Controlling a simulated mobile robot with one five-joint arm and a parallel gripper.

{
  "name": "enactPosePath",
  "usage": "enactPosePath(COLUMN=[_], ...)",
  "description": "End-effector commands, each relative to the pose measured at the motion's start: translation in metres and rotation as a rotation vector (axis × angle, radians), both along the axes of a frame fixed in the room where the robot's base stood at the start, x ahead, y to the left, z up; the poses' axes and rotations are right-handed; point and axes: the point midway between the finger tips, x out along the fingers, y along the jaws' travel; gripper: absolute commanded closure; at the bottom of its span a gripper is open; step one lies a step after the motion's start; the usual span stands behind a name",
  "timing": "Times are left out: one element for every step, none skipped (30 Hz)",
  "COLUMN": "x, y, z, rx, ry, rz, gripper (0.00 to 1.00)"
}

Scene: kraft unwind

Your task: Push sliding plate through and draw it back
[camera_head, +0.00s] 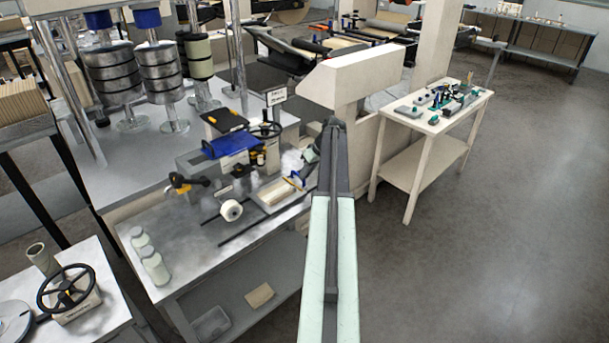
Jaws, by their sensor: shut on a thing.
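The sliding plate (272,196) looks like a pale flat piece with a raised light rim, lying on the steel bench near its right end. Dark rails run along the bench beside it. My gripper (297,177) is small in the view, at the plate's right end by a blue and orange bit. It is shut on what appears to be that end of the plate. The fingertips are too small to make out clearly, and my arm hides the bench just to the right.
A white roll (230,210), a yellow-black clamp (187,183) and a blue block (231,146) stand left of the plate. A cream machine housing (350,80) rises behind my arm. The floor at right is clear.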

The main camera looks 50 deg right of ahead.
Motion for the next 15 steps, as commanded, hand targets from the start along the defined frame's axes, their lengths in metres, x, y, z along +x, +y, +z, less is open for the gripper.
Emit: enactPosePath(x=[0.002, 0.003, 0.004, 0.005, 0.006, 0.007, 0.008, 0.008, 0.009, 0.010, 0.010, 0.011, 0.011, 0.012, 0.012], y=[-0.008, -0.007, -0.006, -0.006, -0.005, -0.004, -0.004, -0.003, -0.003, -0.002, -0.001, 0.000, 0.001, 0.001, 0.002], z=[0.001, 0.001, 0.001, 0.001, 0.001, 0.001, 0.001, 0.001, 0.001, 0.001, 0.001, 0.001, 0.001, 0.001, 0.001], rx=[-0.019, -0.018, -0.019, -0.019, -0.019, -0.019, -0.019, -0.018, -0.019, -0.018, -0.018, -0.017, -0.016, -0.016, -0.015], ry=[-0.006, -0.007, -0.007, -0.007, -0.007, -0.007, -0.007, -0.007, -0.007, -0.008, -0.008, -0.007, -0.008, -0.008, -0.008], rz=[-0.009, -0.008, -0.007, -0.005, -0.004, -0.002, -0.002, 0.000, 0.001, 0.002, 0.003, 0.004, 0.005, 0.006, 0.007], gripper=[1.00, 1.00, 1.00, 1.00, 1.00, 1.00, 1.00, 0.81, 0.70, 0.66, 0.66, 0.66, 0.66, 0.66, 0.66])
